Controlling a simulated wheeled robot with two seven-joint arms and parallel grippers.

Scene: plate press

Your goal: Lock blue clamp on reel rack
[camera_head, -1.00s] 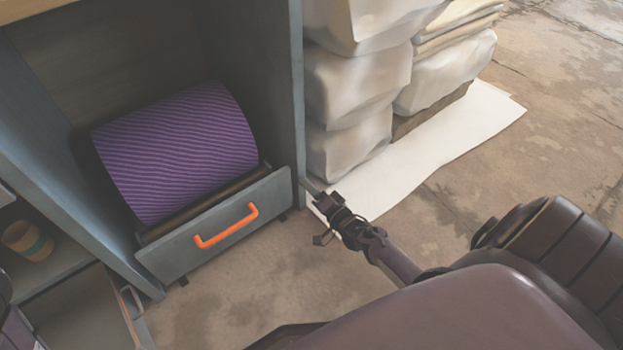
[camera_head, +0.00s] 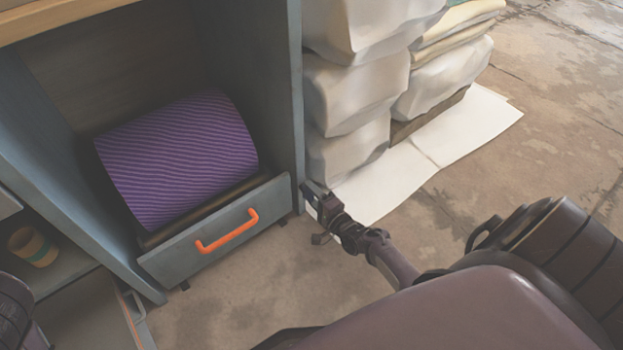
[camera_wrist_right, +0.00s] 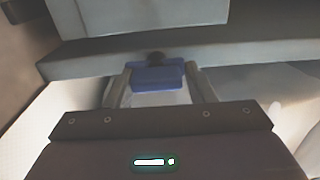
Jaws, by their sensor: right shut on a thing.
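A purple ribbed reel (camera_head: 178,155) lies in the grey-blue rack, behind a front panel (camera_head: 170,262) with an orange handle (camera_head: 227,231). My right gripper (camera_head: 308,190) is at the right side post of the rack, low down. In the right wrist view, a blue clamp (camera_wrist_right: 157,76) sits between the two fingers of my right gripper (camera_wrist_right: 158,82), which is shut on it. The clamp is mostly hidden by the gripper in the head view. My left gripper is not in view.
White wrapped stacks (camera_head: 355,90) stand just right of the rack, close behind my right gripper. A white sheet (camera_head: 450,140) lies on the floor there. A striped cup (camera_head: 33,246) sits on the lower left shelf. The floor before the rack is clear.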

